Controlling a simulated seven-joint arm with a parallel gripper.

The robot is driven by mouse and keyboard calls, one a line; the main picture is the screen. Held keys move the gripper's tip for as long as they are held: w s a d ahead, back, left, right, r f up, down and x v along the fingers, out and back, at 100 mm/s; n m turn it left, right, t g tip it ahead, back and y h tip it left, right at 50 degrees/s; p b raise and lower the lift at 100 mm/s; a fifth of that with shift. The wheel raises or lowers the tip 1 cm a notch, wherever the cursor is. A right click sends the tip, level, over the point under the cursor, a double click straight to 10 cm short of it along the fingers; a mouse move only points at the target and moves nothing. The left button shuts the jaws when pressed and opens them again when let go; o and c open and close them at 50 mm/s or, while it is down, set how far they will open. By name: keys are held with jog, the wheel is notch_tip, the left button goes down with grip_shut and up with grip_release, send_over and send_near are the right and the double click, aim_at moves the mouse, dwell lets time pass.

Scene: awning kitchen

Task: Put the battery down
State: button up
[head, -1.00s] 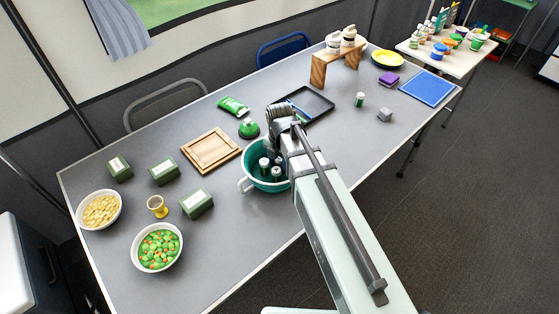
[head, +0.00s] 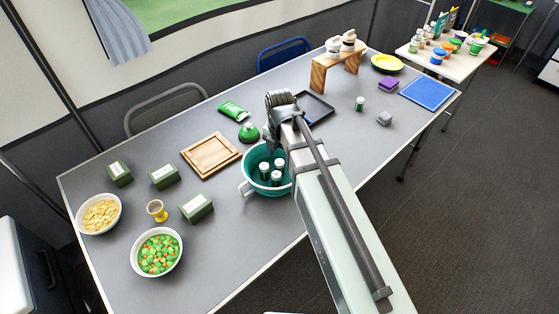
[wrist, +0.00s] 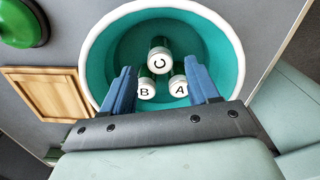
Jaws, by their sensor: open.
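Three green batteries with white lettered tops stand together in a teal bowl with a white rim (head: 246,188). In the wrist view they are battery C (wrist: 160,58), battery B (wrist: 146,89) and battery A (wrist: 179,87), all inside the bowl (wrist: 222,22). My gripper (wrist: 160,70) is open above the bowl, its blue fingers apart with nothing held between them. In the head view my gripper (head: 270,138) is over the bowl's back edge, and its fingertips are partly hidden. Another similar green, white-topped cylinder (head: 360,104) stands apart on the table to the right.
A wooden tray (head: 211,155) and a green domed object (head: 249,132) lie left of and behind the bowl. A black tray (head: 318,110) is behind my arm. Green boxes (head: 197,208) and food bowls stand at left. The front right of the table is clear.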

aim_at(280, 162)
notch_tip(280, 162, up, 6)
dwell(0.5)
jog(key=shift+r, duration=0.1)
dwell(0.4)
